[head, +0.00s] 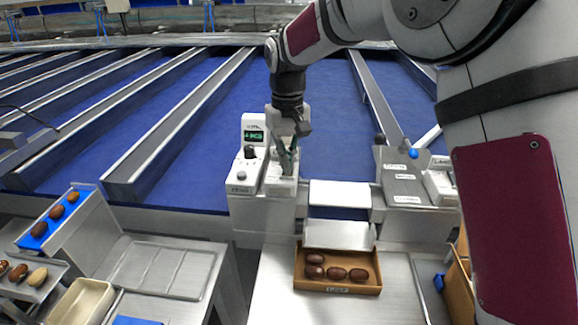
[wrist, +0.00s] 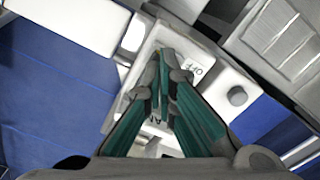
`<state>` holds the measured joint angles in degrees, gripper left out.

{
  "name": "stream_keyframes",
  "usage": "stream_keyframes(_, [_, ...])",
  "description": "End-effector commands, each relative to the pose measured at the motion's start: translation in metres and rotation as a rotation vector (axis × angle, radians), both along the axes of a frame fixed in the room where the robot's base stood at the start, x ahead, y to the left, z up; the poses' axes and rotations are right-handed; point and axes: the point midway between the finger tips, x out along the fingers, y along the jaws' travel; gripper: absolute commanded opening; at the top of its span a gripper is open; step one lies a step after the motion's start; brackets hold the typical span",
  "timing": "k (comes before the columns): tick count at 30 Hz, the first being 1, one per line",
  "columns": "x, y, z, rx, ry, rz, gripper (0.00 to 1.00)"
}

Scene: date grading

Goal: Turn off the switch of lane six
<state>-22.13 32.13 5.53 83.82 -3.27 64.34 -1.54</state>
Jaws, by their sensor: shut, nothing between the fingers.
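A white control box (head: 243,187) with a small green-lit display (head: 254,136) stands at the end of a blue lane in the head view. My gripper (head: 288,170) points down at the white switch housing on its right side. In the wrist view the green fingers of my gripper (wrist: 163,88) are together and empty, over a pale switch plate (wrist: 195,48) with dark lettering. The fingers cover the middle of the plate, so the switch lever and its position are hidden. I cannot tell whether the fingertips touch it. The lane number is not readable.
A dark knob (head: 249,152) sits on the control box, close left of my gripper. A grey unit with a blue-ball lever (head: 412,154) stands to the right. A brown tray (head: 338,289) with several dates lies in front. Metal rails (head: 180,125) divide the blue lanes behind.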

Motion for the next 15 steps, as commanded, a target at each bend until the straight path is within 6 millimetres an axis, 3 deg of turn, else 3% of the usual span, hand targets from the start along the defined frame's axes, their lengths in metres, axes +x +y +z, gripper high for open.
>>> stream_keyframes(15, [0.0,0.0,0.041,0.002,-0.003,0.0,0.0])
